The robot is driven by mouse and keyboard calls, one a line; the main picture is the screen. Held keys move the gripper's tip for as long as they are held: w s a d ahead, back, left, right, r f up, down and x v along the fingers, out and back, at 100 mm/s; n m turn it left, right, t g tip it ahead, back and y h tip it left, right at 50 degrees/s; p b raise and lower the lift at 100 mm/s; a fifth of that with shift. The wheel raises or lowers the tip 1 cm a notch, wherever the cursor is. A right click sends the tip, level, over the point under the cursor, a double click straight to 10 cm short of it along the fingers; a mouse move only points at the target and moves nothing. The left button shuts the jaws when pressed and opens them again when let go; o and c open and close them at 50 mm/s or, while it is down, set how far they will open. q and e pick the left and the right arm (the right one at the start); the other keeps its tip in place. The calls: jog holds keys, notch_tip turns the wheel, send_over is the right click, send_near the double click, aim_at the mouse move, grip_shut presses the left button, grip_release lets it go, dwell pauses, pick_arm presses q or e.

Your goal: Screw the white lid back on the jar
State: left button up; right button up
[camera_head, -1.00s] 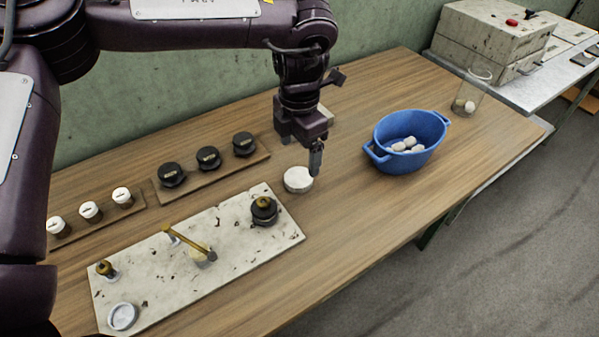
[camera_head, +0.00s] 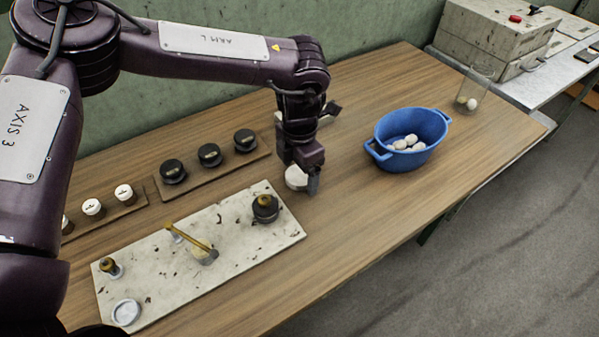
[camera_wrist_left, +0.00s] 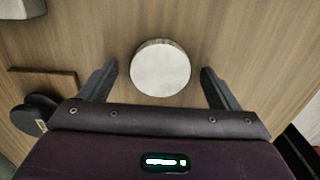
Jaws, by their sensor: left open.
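The white lid (camera_head: 295,178) is a round disc lying flat on the wooden table, partly hidden behind my left gripper (camera_head: 304,188). In the left wrist view the lid (camera_wrist_left: 160,68) shows between the two spread fingers of my left gripper (camera_wrist_left: 160,84), with a gap on each side. My left gripper is open and empty, pointing down at the lid; I cannot tell how far above it the fingertips are. A clear glass jar (camera_head: 475,90) with pale cocoons in it stands upright and without a lid at the table's far right. My right gripper is not in view.
A blue basin (camera_head: 408,160) with several cocoons stands between the lid and the jar. A stained pale board (camera_head: 160,290) with small fittings lies at front left. Black knobs (camera_head: 210,155) and white-topped pieces (camera_head: 93,207) stand on wooden strips behind it. The front right table is clear.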

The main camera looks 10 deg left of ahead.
aim_at(300, 174)
pick_arm(q)
jog(key=shift+f, duration=0.2)
jog(key=shift+c, duration=0.4)
jog(key=c, duration=1.1)
jog(key=shift+o, duration=0.2)
notch_tip(300, 174, up, 20)
